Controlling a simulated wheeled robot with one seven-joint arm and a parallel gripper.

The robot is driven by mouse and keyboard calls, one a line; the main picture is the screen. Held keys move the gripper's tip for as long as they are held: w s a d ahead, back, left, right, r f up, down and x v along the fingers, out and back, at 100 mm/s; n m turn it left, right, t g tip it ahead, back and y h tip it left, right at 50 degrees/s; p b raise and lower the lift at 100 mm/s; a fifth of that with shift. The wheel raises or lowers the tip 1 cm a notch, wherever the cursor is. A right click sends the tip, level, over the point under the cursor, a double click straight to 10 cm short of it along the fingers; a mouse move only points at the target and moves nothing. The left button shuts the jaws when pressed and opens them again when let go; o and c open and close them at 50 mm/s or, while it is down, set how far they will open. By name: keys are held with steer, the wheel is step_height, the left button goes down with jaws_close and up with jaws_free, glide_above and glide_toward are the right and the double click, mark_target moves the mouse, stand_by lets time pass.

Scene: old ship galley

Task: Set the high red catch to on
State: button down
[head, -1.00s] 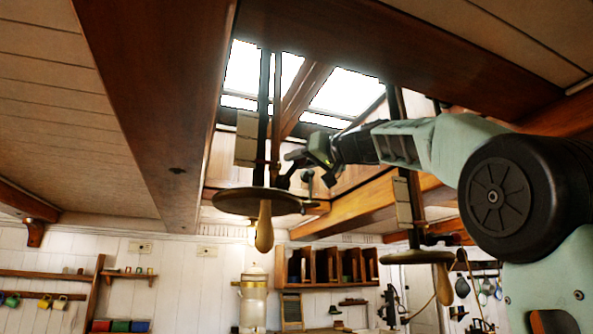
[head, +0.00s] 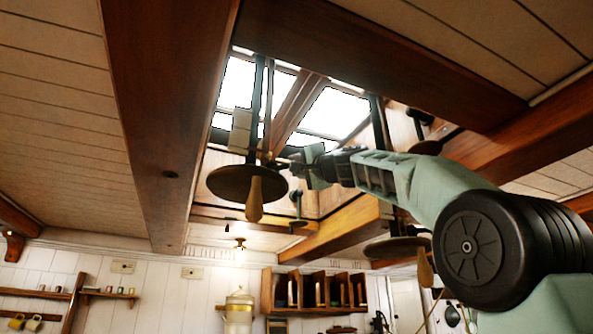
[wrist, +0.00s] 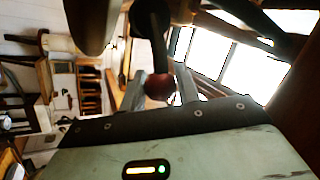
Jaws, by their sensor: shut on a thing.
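The red catch shows in the wrist view as a dark lever arm ending in a round, dark red knob (wrist: 158,88). The knob sits between the two grey fingers of my gripper (wrist: 161,90), which is shut on it. The lever runs up from the knob to a dark round mount at the top of that view. In the head view my gripper (head: 300,168) is raised high under the skylight, just right of a hanging lamp. The knob is too small and hidden to make out there, and I cannot read any on or off mark.
The hanging lamp's wide dark shade (head: 228,184) and wooden handle-like drop (head: 254,200) are close left of my gripper. A second lamp (head: 392,248) hangs below my arm. Heavy ceiling beams (head: 150,130) flank the skylight (head: 335,112). A pigeonhole shelf (head: 315,291) is on the far wall.

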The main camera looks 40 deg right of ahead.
steer(key=shift+f+m+h+b, duration=0.25)
steer(key=shift+m+h, duration=0.15)
steer(key=shift+m, duration=0.25)
steer(key=shift+f+m+h+b, duration=0.2)
steer(key=shift+m+h, duration=0.2)
steer(key=shift+m, duration=0.25)
steer(key=shift+d, duration=0.1)
steer(key=c, duration=1)
jaws_free()
steer(key=shift+c, duration=0.2)
steer(key=shift+s, duration=0.1)
steer(key=b+v, duration=1)
steer(key=v, duration=0.7)
steer(key=shift+f+b, duration=0.35)
steer(key=shift+b, duration=0.05)
